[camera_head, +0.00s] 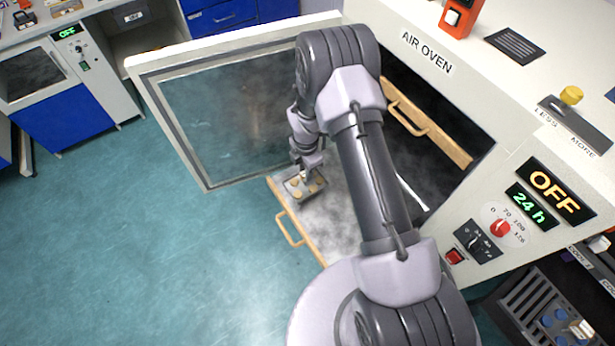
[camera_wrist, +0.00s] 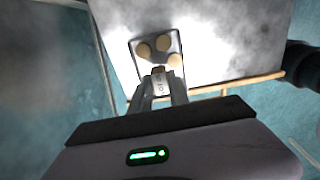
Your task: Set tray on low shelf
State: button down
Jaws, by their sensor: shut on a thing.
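A small grey metal tray (camera_head: 293,187) carries tan round discs; in the wrist view the tray (camera_wrist: 147,71) shows three discs on it. My gripper (camera_head: 305,172) is shut on the tray's near end, at a labelled tab; the fingers also show in the wrist view (camera_wrist: 160,86). The low shelf (camera_head: 318,207) is a mottled grey-white plate with a wooden front and handle, pulled out of the air oven. The tray is over the shelf close to its front edge; I cannot tell whether it touches. The low shelf also fills the upper wrist view (camera_wrist: 235,42).
The air oven (camera_head: 470,90) has its glass door (camera_head: 225,110) swung open to the left of the shelf. An upper shelf with a wooden front (camera_head: 430,122) sits inside the oven, above the low one. My arm hides part of the opening. Teal floor (camera_head: 150,240) is clear at left.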

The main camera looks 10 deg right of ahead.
aim_at(299, 188)
notch_tip(299, 188, down, 3)
jog(key=shift+s+f+b, duration=0.1)
jog(key=shift+f+b, duration=0.05)
jog(key=shift+b, duration=0.35)
jog(key=c, duration=1.3)
grip_release()
jog(key=shift+o, duration=0.2)
